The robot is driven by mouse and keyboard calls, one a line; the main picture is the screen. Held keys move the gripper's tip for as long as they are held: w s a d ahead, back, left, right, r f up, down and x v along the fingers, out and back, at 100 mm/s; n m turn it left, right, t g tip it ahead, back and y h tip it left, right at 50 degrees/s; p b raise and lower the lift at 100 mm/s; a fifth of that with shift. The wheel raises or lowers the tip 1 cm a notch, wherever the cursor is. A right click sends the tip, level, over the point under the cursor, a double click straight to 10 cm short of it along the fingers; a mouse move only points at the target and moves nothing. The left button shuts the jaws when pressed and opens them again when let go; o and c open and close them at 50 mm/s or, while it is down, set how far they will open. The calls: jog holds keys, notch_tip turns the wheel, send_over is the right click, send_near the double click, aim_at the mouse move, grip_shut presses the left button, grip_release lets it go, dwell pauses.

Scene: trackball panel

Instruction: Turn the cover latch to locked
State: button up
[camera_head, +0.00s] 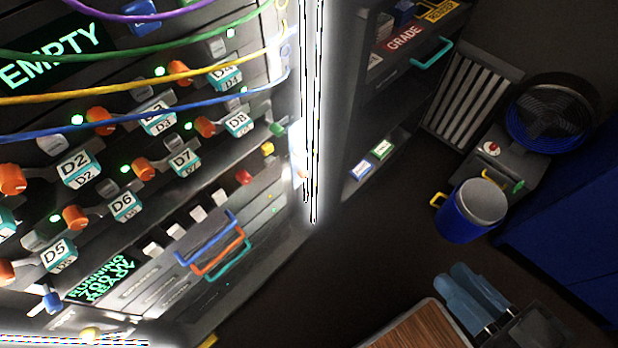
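I cannot pick out a cover latch or a trackball for certain. The lit panel (215,205) fills the left side, with orange knobs (75,217) beside labels such as D2 (78,168) and D6 (123,203). A screen reading EMPTY (52,57) is at its upper left, and a green-lettered screen (100,281) is low on it. A grey box (505,160) at the right carries a red and white round piece and a green piece (517,184); I cannot tell what these are.
Several coloured cables (150,93) hang across the panel's upper part. Blue, orange and teal handles (215,255) stick out low on it. A blue bucket (465,222) and a round fan (552,112) stand at right. A wood-topped surface (430,330) is at the bottom. Dark floor lies between.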

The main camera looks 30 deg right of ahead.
jog(key=o, duration=0.4)
jog(key=w+f+m+b, duration=0.1)
jog(key=f+m, duration=0.2)
jog(key=f, duration=0.2)
jog(key=w+f+m+g+b, duration=0.1)
jog(key=w+f+m+b, duration=0.1)
jog(key=f, duration=0.3)
jog(key=w+f+m+b, duration=0.1)
jog(key=w+f+m, duration=0.1)
jog(key=f+m, duration=0.2)
jog(key=shift+w+d+f, duration=0.15)
jog(key=shift+d+f, duration=0.25)
jog(key=shift+f, duration=0.35)
jog(key=shift+o, duration=0.5)
jog(key=w+f+m+b, duration=0.3)
jog(key=w+f+m, duration=0.2)
jog(key=f, duration=0.2)
jog(key=shift+a+m+g+y, duration=0.3)
jog(key=m+t+y+b, duration=0.4)
jog(key=m+b, duration=0.3)
jog(key=m, duration=0.7)
send_near(306, 177)
jog(key=w, duration=0.1)
jog(key=x, duration=0.7)
jog(key=shift+w+a, duration=0.1)
grip_shut()
